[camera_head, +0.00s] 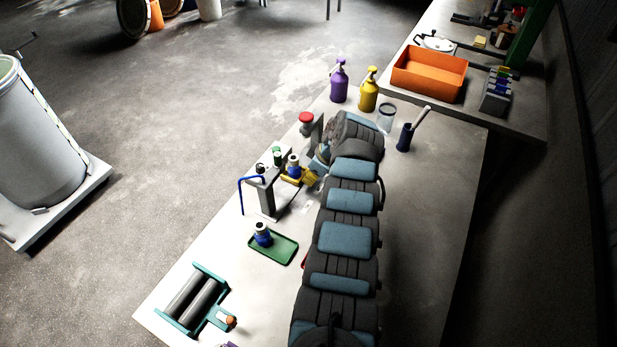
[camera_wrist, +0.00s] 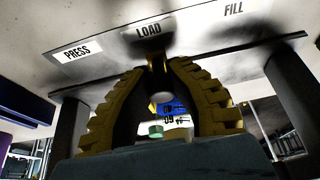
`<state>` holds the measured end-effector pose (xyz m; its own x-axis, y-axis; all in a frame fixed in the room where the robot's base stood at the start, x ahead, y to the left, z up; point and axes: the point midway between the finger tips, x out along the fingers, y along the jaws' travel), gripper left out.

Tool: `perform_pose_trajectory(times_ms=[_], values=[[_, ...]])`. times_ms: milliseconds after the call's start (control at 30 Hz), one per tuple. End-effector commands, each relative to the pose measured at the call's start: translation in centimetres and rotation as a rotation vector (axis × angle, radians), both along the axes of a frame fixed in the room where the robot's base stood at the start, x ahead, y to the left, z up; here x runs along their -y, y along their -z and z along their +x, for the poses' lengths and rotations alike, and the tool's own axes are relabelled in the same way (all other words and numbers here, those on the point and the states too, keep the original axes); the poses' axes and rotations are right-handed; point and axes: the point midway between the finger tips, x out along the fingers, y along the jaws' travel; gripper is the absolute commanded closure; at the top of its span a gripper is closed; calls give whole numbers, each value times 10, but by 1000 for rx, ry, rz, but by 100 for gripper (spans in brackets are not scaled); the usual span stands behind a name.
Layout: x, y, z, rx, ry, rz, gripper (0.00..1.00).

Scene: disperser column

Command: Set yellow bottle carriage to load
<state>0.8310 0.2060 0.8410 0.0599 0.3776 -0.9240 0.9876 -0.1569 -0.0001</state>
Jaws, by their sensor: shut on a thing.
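My gripper (camera_head: 312,177) reaches in from the right at the dispenser station in the head view. In the wrist view its two yellow ribbed fingers (camera_wrist: 160,72) close on a small dark knob (camera_wrist: 161,97), partly hidden between them. The knob lines up with the LOAD label (camera_wrist: 148,31), between PRESS (camera_wrist: 77,52) and FILL (camera_wrist: 233,9). A blue bottle with a pale cap (camera_head: 294,163) stands at the yellow carriage (camera_head: 289,179) in the head view. My fingers hide part of the carriage, and where it ends and they begin is unclear.
A green tray (camera_head: 283,250) with another blue bottle (camera_head: 262,232) is in front.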

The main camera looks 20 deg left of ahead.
Motion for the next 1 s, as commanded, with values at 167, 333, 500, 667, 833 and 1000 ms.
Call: perform_pose_trajectory(times_ms=[167,333,500,667,833,1000], values=[[-1,2,-2,-3,-2,0,77],[-1,1,-1,-2,-2,-1,52],[0,0,0,0,-1,0,52],[1,-2,1,2,0,0,52],[5,-12,0,2,0,1,52],[10,-27,0,6,0,0,52]])
